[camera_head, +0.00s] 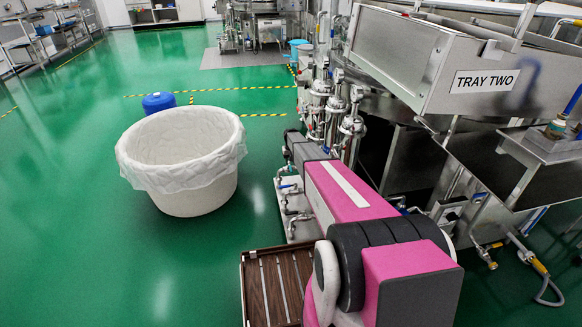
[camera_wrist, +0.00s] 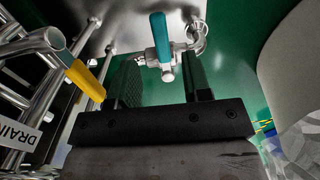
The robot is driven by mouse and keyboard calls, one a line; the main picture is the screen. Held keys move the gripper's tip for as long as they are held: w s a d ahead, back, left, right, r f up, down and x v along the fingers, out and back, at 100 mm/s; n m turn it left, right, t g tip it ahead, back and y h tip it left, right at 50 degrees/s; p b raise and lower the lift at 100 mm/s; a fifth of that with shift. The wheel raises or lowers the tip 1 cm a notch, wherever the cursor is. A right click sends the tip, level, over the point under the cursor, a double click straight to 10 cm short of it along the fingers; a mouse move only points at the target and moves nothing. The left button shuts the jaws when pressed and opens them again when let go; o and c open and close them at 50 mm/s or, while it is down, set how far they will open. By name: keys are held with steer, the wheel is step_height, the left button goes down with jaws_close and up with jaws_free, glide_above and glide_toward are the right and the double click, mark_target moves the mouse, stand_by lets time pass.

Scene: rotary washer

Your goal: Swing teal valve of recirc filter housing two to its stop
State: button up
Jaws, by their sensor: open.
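In the wrist view a teal valve handle (camera_wrist: 161,40) on a steel valve body stands just beyond my gripper (camera_wrist: 163,82). The handle runs nearly upright in the picture, leaning slightly left at its top. My gripper's two dark fingers are apart, with nothing held between them. The handle's lower end and steel hub line up with the gap between the fingertips. Whether a finger touches it I cannot tell. In the head view the steel filter housings (camera_head: 320,100) stand beyond my pink arm, which hides the valve. No housing number is readable.
In the wrist view a yellow handle (camera_wrist: 86,80) and a DRAIN label (camera_wrist: 18,131) sit on steel pipework at left. In the head view a white lined tub (camera_head: 190,195) stands left of my arm, and a TRAY TWO tank (camera_head: 430,60) is at right. Green floor is free at left.

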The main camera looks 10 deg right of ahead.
mark_target(291, 169)
step_height(291, 169, up, 6)
stand_by(0.4)
steer(key=s+a+r, duration=0.2)
steer(key=s+r, duration=0.4)
steer(key=s, duration=1.1)
steer(key=s+a+r, duration=0.2)
steer(key=s+r, duration=0.4)
steer(key=s, duration=1)
steer(key=s+a+r, duration=0.2)
steer(key=s+r, duration=0.4)
steer(key=s, duration=1.1)
steer(key=shift+s+a+r, duration=0.3)
steer(key=shift+a+r, duration=0.05)
steer(key=shift+a, duration=0.05)
